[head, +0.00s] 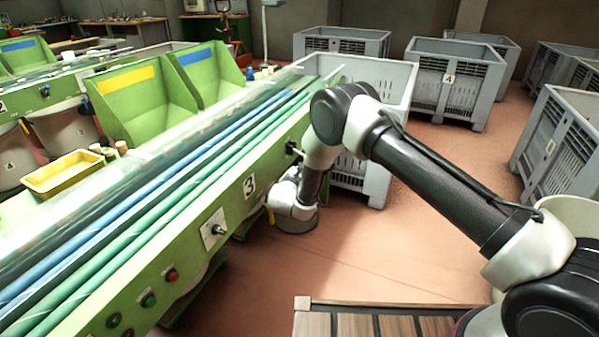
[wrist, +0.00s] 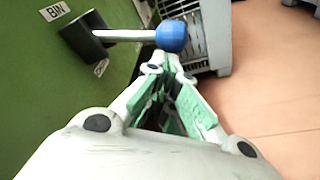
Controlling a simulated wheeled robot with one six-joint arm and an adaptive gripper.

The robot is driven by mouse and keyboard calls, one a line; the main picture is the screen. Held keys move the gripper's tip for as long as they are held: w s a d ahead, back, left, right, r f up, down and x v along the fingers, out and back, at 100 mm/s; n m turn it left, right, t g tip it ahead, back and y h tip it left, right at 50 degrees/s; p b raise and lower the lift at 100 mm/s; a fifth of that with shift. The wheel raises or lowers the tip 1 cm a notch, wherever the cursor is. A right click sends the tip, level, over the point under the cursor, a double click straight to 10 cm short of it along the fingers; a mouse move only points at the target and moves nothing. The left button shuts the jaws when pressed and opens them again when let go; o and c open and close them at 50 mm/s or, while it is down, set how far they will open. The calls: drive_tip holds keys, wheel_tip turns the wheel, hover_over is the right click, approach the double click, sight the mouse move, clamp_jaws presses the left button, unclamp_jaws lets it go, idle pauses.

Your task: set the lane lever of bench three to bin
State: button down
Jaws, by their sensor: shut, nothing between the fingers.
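The lane lever shows in the wrist view as a silver rod with a blue knob (wrist: 171,36), coming out of a black mount on the green bench side. A BIN label (wrist: 55,11) is above left of the mount, and a second, unreadable label is below it. I cannot tell which label the lever leans towards. My gripper (wrist: 166,68) is shut and empty, its green-padded fingertips just below the knob in the picture; whether they touch it is unclear. In the head view, bench three (head: 249,187) bears a 3 plate, and my wrist is beside its side; my fingertips are not clearly visible there.
A toggle on a white plate (head: 213,229) and push buttons (head: 172,275) are nearer along the bench side. A grey crate (head: 388,80) stands at the bench's far end, behind my arm. Open reddish floor lies to the right.

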wheel_tip(320, 180, up, 7)
drive_tip(key=d+n+g+h, duration=0.1)
drive_tip(key=n+h, duration=0.1)
drive_tip(key=n, duration=0.4)
drive_tip(key=shift+s+d, duration=0.3)
drive_tip(key=shift+d, duration=0.1)
drive_tip(key=shift+r, duration=0.15)
drive_tip(key=shift+a, duration=0.1)
idle(0.3)
